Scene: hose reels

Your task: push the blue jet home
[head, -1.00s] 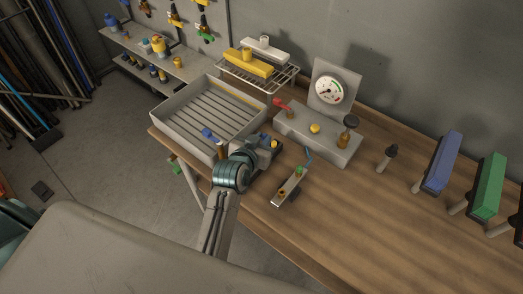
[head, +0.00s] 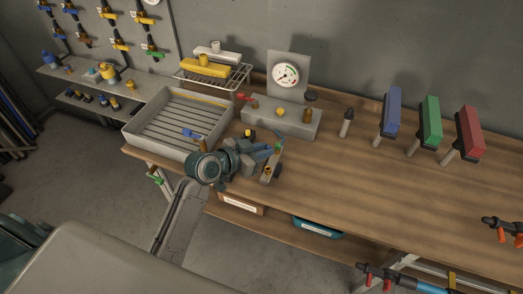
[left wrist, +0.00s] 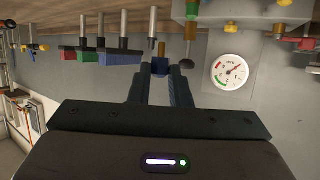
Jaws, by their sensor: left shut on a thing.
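Blue also shows at the fingers in the head view, partly hidden by the gripper. I cannot tell whether the jet touches the bracket. My right gripper is not in view.
Behind stands a grey block with a pressure gauge (head: 285,75). Blue, green and red blocks (head: 468,132) stand at right. The table's front middle is clear.

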